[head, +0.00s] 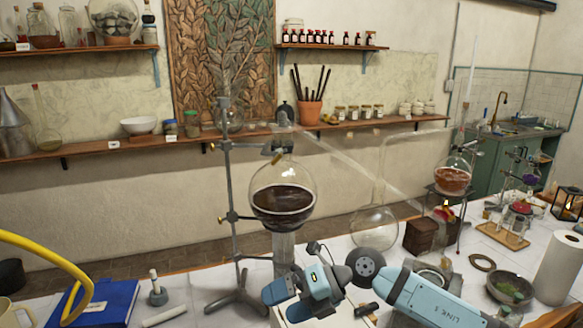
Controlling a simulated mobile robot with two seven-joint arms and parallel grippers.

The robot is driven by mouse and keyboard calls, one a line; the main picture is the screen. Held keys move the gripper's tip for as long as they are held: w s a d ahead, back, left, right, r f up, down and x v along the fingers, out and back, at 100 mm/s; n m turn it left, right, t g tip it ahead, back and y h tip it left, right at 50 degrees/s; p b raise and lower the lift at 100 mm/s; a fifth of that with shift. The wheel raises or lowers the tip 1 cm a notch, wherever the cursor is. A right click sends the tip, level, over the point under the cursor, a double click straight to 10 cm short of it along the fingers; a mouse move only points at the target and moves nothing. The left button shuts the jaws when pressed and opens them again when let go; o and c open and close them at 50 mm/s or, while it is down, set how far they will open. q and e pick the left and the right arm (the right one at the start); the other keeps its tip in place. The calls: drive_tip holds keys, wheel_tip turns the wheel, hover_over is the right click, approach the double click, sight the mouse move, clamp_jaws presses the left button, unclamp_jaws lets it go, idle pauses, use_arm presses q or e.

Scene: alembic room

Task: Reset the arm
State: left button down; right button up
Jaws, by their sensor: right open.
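My right arm, light blue and grey, reaches in from the lower right across the white-topped table (195,292). My right gripper (287,301) points left, low at the front of the table. Its jaws are open and I see nothing held between them. It is in front of and below the round flask of dark liquid (283,200), apart from it. The flask hangs on a metal stand (230,180), whose base is just left of the gripper. My left gripper is not in view.
Glassware crowds the back right. Shelves line the wall.

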wheel_tip(320, 180, up, 8)
drive_tip(key=s+f+m+t+y, duration=0.1)
drive_tip(key=s+m+t+y, duration=0.2)
drive_tip(key=m+t+y, duration=0.55)
drive_tip(key=s+d+f+m+t+h, duration=0.1)
drive_tip(key=d+f+m+t+h, duration=0.4)
drive_tip(key=d+m+h, duration=0.65)
drive_tip(key=s+d+f+m+t+h, duration=0.1)
drive_tip(key=d+f+m+t+h, duration=0.6)
drive_tip(key=m, duration=0.7)
drive_tip(key=s+d+f+m+g+h, duration=0.1)
drive_tip(key=s+d+f+m+g, duration=0.15)
drive_tip(key=s+f+g, duration=0.4)
drive_tip(key=s+d+f+m+g+h, duration=0.1)
drive_tip(key=s+d+f+g, duration=0.2)
drive_tip(key=s, duration=0.7)
drive_tip(key=s+d+f+m+g+h, duration=0.1)
drive_tip(key=s+d+f+g, duration=0.2)
drive_tip(key=s+g, duration=0.4)
drive_tip(key=w+a+f+t+y+p, duration=0.3)
drive_tip(key=w+a+f+t+p, duration=0.2)
drive_tip(key=a+f+t+p, duration=0.1)
drive_tip(key=shift+w+a+f+n+t+p, duration=0.25)
drive_tip(key=shift+a+f+n+t+p, duration=0.15)
drive_tip(key=shift+t, duration=0.7)
